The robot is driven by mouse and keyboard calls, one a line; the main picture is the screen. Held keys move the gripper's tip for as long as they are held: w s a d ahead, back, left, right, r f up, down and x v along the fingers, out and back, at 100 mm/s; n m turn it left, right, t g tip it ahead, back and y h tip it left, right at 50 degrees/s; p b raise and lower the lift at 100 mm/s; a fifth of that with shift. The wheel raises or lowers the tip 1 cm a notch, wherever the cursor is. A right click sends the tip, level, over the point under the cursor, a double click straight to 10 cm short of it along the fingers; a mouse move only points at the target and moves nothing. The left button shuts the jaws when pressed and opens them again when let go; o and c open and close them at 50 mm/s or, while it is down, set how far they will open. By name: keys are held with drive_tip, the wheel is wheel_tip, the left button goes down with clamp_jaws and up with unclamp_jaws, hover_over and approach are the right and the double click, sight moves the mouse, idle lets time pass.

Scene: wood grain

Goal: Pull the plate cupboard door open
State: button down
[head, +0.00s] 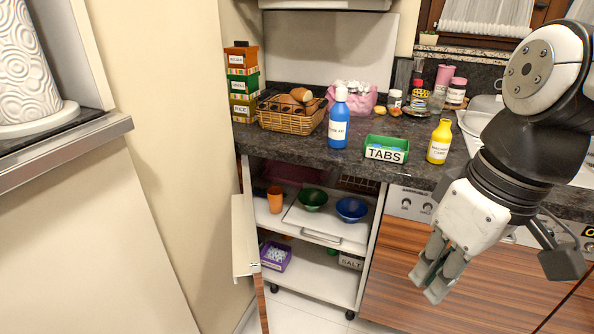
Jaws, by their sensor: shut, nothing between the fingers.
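A cupboard with a white interior (325,275) stands open under the dark counter in the head view. Its door (245,240) is swung out at the left and seen nearly edge-on, with a strip of wood grain on its outer face. I cannot tell for sure that this is the plate cupboard. Inside, a green bowl (312,199), a blue bowl (352,209) and an orange cup (275,199) stand on the upper shelf. My gripper (425,287) is shut and empty, pointing down in front of the wood-grain fronts, right of the opening and apart from the door.
A purple box (276,256) and a SALT box (350,261) are on the lower shelf. The counter (290,150) holds a basket (290,112), a blue bottle (340,122), a green TABS box (386,149) and a yellow bottle (439,142). A wall and worktop edge close off the left.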

drive_tip(key=w+a+f+n+g+y, duration=0.1)
drive_tip(key=w+a+f+n, duration=0.25)
drive_tip(key=w, duration=0.35)
drive_tip(key=w+a+f+n+y, duration=0.1)
drive_tip(key=w+a+f+n, duration=0.1)
drive_tip(key=w+n, duration=0.4)
drive_tip(key=w+a+f+n+g, duration=0.1)
drive_tip(key=w+a+f+n, duration=0.2)
drive_tip(key=w+f, duration=0.35)
drive_tip(key=w+a+f+n, duration=0.3)
drive_tip(key=w+f, duration=0.2)
drive_tip(key=f, duration=0.3)
drive_tip(key=s+a+f, duration=0.2)
drive_tip(key=a+f, duration=0.5)
drive_tip(key=f, duration=0.2)
drive_tip(key=shift+s+a+y+b, duration=0.15)
drive_tip(key=shift+s+y+b, duration=0.15)
drive_tip(key=shift+b, duration=0.15)
